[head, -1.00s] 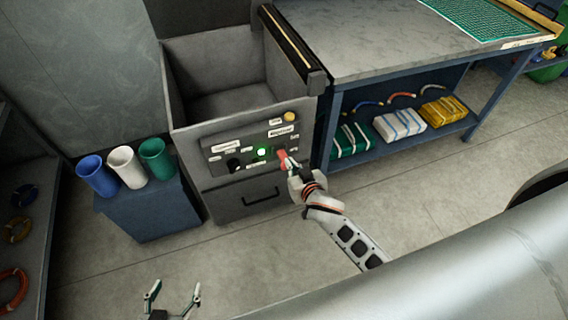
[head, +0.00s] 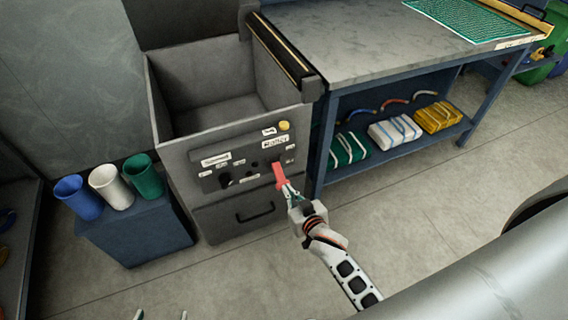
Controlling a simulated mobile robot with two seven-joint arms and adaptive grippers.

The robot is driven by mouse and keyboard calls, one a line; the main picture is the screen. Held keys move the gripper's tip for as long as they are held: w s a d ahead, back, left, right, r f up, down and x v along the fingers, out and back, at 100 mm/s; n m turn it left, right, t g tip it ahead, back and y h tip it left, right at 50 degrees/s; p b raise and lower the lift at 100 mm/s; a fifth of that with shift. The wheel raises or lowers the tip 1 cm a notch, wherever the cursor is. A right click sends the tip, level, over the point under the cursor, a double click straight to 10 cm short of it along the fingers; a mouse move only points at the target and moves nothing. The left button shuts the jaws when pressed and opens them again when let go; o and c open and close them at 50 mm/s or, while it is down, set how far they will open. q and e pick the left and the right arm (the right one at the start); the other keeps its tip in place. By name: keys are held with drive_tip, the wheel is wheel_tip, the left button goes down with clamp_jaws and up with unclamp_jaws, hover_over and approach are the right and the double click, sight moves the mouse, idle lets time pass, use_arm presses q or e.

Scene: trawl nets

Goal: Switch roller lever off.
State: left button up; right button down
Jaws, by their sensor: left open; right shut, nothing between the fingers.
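The red roller lever (head: 279,175) is on the grey control panel (head: 211,153), below and right of the label that appears to read "Roller" (head: 275,142). It points downward. My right gripper (head: 288,189) is shut at the lever's lower end, with nothing held between its fingers; it overlaps the lever tip, and I cannot tell whether they touch. No lamp on the panel glows. My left gripper (head: 161,315) is open at the bottom edge, only its fingertips showing, far from the panel.
A black knob (head: 225,180) and a yellow button (head: 284,126) are on the panel. Blue, white and green cups (head: 143,176) stand on a blue cabinet (head: 150,237) to the left. A workbench (head: 370,50) with packs on its shelf is at right. Floor in front is clear.

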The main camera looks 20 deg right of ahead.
use_arm(q)
drive_tip(key=shift+s+f, duration=0.1)
drive_tip(key=shift+s, duration=0.05)
use_arm(e)
drive_tip(key=shift+f, duration=0.3)
use_arm(q)
drive_tip(key=shift+f, duration=0.1)
use_arm(e)
drive_tip(key=shift+f, duration=0.15)
